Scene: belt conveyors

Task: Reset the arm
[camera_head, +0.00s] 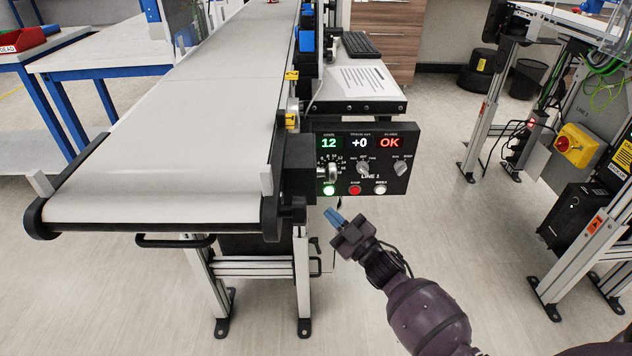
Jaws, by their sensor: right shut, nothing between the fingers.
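My right arm comes in from the lower right, and my right gripper (336,218) is shut and empty, its blue fingertips pointing up and left. It is in front of and just below the control panel (361,158), apart from the panel in the picture. The panel reads 12, +0 and OK, with dials and a row of green, red and white buttons; the green one is lit. My left gripper is not in view.
The belt conveyor (170,140) fills the left and middle, its belt bare near the front end. A small table (352,104) with a paper and a keyboard (361,45) stands behind the panel. A metal-legged frame (490,110) stands at the right. The floor between is clear.

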